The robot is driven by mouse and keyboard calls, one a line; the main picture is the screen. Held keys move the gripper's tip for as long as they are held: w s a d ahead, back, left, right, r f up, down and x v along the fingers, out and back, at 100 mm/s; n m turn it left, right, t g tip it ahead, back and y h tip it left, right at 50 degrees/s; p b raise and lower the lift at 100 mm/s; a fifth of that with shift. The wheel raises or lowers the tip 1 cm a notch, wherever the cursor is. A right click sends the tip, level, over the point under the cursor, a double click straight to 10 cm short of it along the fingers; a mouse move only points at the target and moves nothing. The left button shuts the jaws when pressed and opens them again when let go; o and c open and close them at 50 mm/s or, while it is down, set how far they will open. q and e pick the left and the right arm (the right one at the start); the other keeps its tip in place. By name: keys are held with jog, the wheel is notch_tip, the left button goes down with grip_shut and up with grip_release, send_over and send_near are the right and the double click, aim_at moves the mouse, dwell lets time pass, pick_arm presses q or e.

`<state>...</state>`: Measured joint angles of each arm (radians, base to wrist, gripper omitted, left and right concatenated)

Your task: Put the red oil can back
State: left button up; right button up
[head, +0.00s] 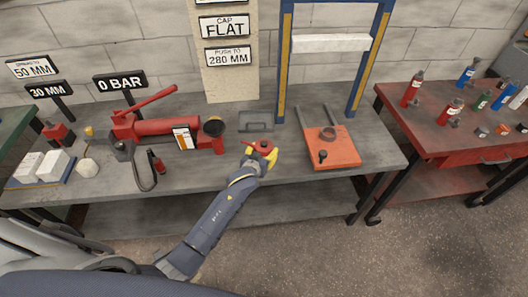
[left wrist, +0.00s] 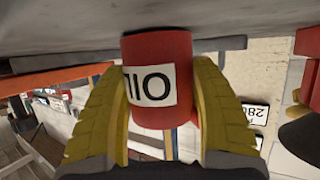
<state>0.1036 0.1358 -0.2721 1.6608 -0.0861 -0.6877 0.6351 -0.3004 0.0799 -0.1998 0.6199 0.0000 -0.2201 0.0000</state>
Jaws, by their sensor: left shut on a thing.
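My left gripper (head: 257,161) reaches over the front part of the grey bench (head: 200,178), near its middle. Its yellow fingers are shut on the red oil can (head: 264,146), whose top shows just past the fingertips. In the left wrist view the red can (left wrist: 158,50) sits between both yellow fingers (left wrist: 158,105), its white OIL label upside down in the picture. The can's far end overlaps the grey surface there; I cannot tell whether it touches. My right gripper is not in view.
A red pump (head: 165,130) with a long handle stands left of the gripper. An orange plate (head: 328,148) lies right, before a blue frame (head: 283,70). A small grey tray (head: 256,121) lies behind. A red-topped cart (head: 440,125) at right carries several bottles and cans.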

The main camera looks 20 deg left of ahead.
pick_arm(q)
jog(key=shift+f, duration=0.1)
dwell(0.3)
jog(key=o, duration=1.6)
jog(key=shift+f, duration=0.1)
jog(key=shift+s+r, duration=0.1)
jog(key=shift+r, duration=0.1)
jog(key=v, duration=1.1)
jog(key=shift+s+r, duration=0.2)
jog(key=shift+s, duration=0.15)
